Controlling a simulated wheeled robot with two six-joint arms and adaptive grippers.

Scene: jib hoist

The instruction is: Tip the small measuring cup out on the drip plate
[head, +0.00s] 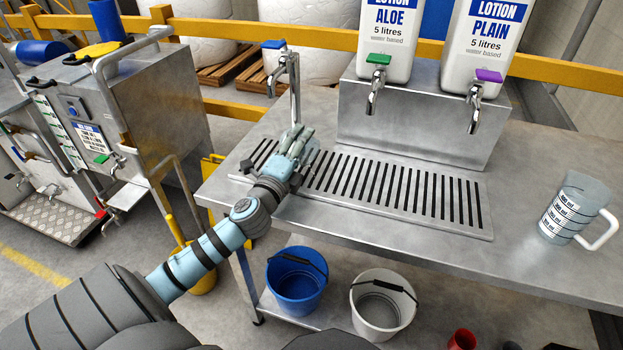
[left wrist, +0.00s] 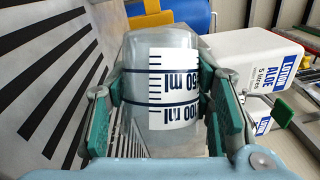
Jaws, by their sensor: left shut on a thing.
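My left gripper (head: 297,145) is above the left end of the slotted drip plate (head: 482,232). In the left wrist view its two green-padded fingers (left wrist: 160,112) are shut on the sides of a clear measuring cup (left wrist: 172,60) with a white scale and blue lines. The cup's marks read upside down in that view. Its mouth and contents are hidden, and I cannot tell its exact tilt. In the head view the cup is mostly hidden by the gripper. The plate's slots also show in the left wrist view (left wrist: 40,60). My right gripper is not in view.
A larger measuring jug (head: 572,212) stands at the bench's right. Lotion containers (head: 388,40) sit on a steel stand (head: 420,125) behind the plate, with taps overhanging forward. A blue-handled tap (head: 293,80) stands behind the gripper. Blue (head: 297,282) and white (head: 383,305) buckets are below.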

